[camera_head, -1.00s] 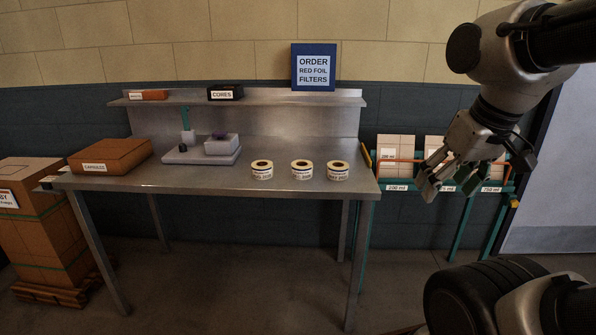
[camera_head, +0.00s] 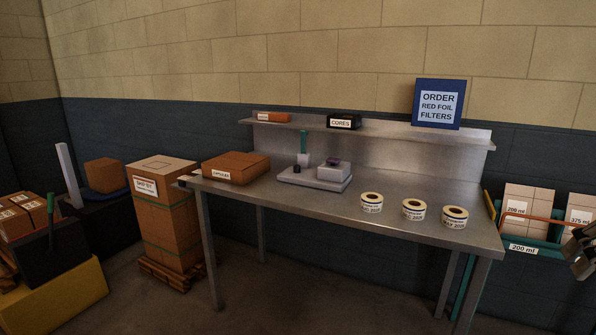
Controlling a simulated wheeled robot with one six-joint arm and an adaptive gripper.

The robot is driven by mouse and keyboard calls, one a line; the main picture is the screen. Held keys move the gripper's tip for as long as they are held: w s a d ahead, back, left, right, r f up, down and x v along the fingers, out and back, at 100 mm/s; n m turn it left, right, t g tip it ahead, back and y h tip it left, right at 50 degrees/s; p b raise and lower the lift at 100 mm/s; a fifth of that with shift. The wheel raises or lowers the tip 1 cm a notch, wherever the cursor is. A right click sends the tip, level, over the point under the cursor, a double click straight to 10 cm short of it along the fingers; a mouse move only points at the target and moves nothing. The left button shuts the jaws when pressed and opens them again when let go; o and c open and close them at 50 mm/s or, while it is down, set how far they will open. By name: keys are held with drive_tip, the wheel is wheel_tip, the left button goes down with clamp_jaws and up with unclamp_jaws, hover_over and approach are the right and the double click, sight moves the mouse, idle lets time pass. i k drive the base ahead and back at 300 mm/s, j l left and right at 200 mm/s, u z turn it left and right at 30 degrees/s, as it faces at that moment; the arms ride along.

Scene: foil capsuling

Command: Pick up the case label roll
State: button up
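Three white label rolls with brown cores stand in a row on the right part of the metal table (camera_head: 320,208): a left roll (camera_head: 371,203), a middle roll (camera_head: 413,210) and a right roll (camera_head: 454,217). Each has printed text on its side, too small to read surely, so I cannot tell which is the case label roll. My gripper (camera_head: 580,250) shows only in part at the right edge, to the right of the table and apart from the rolls. Its fingers are cut off by the frame.
A grey device (camera_head: 315,177) and a brown capsules box (camera_head: 236,167) stand on the table's left part. The shelf (camera_head: 390,134) holds a black cores box (camera_head: 344,121). A green rack (camera_head: 530,246) stands right of the table.

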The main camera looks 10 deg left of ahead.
sight(413, 210)
drive_tip(key=i+l, duration=0.15)
drive_tip(key=i, duration=0.35)
drive_tip(key=i+l+u, duration=0.1)
drive_tip(key=i, duration=0.45)
